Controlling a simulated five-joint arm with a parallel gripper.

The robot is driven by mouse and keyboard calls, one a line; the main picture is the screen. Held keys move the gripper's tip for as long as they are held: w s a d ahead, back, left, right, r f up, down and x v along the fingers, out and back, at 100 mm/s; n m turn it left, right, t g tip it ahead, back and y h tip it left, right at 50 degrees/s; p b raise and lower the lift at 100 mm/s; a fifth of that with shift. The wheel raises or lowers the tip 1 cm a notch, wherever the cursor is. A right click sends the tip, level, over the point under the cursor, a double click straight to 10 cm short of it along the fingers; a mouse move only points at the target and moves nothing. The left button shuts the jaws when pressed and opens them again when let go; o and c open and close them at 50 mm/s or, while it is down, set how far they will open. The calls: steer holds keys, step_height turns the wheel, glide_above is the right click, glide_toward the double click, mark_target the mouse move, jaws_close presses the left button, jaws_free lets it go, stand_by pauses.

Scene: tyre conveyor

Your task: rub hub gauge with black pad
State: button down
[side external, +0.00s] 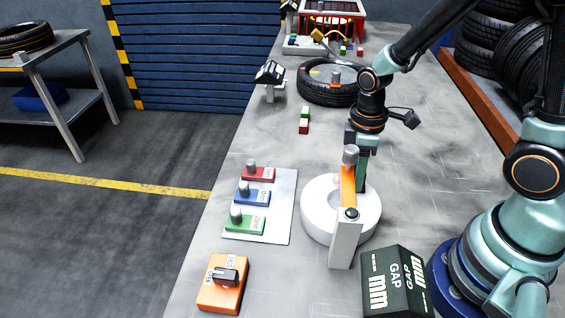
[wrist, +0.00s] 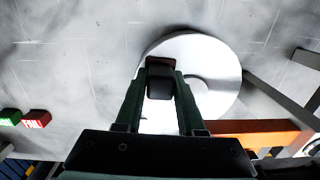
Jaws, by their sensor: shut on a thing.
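A white ring-shaped hub (side external: 317,215) with a central hole lies on the grey bench; an orange bar (side external: 348,188) with a grey knob and a pale post (side external: 345,243) stands in front of it. A dark box marked GAP mm (side external: 392,280) sits at the front right. My gripper (side external: 362,182) is over the hub, pointing down, partly behind the orange bar. In the wrist view my gripper (wrist: 160,88) is shut on a black pad (wrist: 159,82), seen against the white hub (wrist: 215,70). Whether the pad touches the hub cannot be told.
A plate (side external: 284,215) carries red, blue and green blocks with knobs at left. An orange switch box (side external: 223,283) is at the front left. A tyre (side external: 318,92) lies behind my gripper, with small red and green blocks (side external: 304,126) nearby.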

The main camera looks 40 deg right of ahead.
steer(key=shift+t, duration=0.3)
steer(key=shift+w+a+r, duration=0.15)
steer(key=shift+w+a, duration=2.1)
steer(key=shift+w, duration=0.1)
steer(key=shift+s+d+f, duration=0.25)
steer(key=shift+s+d, duration=0.9)
steer(key=shift+s, duration=0.15)
steer(key=shift+s+d, duration=0.1)
steer(key=shift+s+d+f, duration=0.15)
steer(key=shift+s+d, duration=0.85)
steer(key=shift+w+r, duration=0.15)
steer(key=shift+r, duration=1.05)
steer(key=shift+w+r, duration=0.1)
steer(key=shift+r, duration=1.8)
